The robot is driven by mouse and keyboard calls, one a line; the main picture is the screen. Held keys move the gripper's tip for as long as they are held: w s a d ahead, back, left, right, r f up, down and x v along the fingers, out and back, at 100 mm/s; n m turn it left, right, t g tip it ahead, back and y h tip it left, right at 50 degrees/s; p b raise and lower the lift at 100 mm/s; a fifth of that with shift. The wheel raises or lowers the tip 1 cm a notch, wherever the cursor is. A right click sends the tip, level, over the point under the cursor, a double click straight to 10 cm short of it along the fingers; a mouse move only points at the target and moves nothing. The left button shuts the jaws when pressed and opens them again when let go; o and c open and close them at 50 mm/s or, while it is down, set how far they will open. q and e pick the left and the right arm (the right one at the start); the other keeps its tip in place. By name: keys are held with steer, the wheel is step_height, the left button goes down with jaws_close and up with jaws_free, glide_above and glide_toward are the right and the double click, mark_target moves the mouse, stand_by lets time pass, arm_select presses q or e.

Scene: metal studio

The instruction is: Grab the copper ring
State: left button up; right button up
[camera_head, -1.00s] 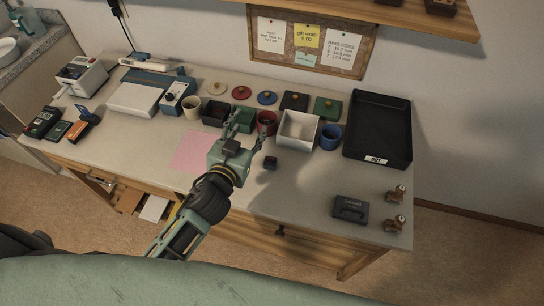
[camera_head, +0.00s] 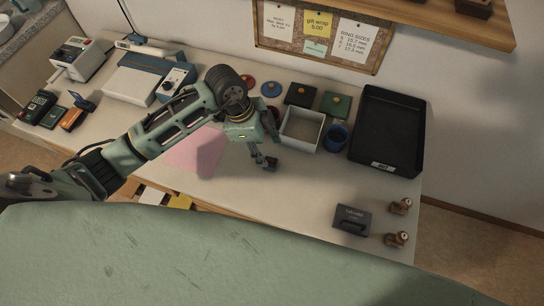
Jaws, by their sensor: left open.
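I cannot make out the copper ring in the head view; it is too small or hidden. My left gripper (camera_head: 264,158) points down over the bench, just in front of the white square bin and right of the pink sheet. It is open. A small dark block stood at about this spot earlier; now the fingers cover most of that area, and I cannot tell whether they touch it. My right gripper is not in view.
On the bench (camera_head: 310,186) are the white bin (camera_head: 287,140), a blue cup (camera_head: 335,138), a black tray (camera_head: 388,125), a dark case (camera_head: 352,219) and two brown stands (camera_head: 401,206) at the front right. The bench's middle front is clear.

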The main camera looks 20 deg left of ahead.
mark_target(269, 160)
arm_select(q)
steer(key=x, duration=0.1)
steer(key=p+x, duration=0.1)
steer(key=x, duration=0.1)
steer(key=shift+s+a, duration=0.15)
steer(key=shift+a, duration=0.2)
steer(key=x, duration=0.2)
steer(key=p+x, duration=0.1)
steer(key=shift+w+a+f, duration=0.1)
steer(key=shift+w+f, duration=0.15)
steer(key=shift+f, duration=0.65)
steer(key=c, duration=0.9)
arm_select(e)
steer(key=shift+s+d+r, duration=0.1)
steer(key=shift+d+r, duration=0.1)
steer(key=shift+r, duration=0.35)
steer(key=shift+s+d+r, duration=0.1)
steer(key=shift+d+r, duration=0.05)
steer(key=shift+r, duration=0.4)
arm_select(q)
steer(key=shift+r, duration=0.1)
steer(key=shift+c, duration=0.2)
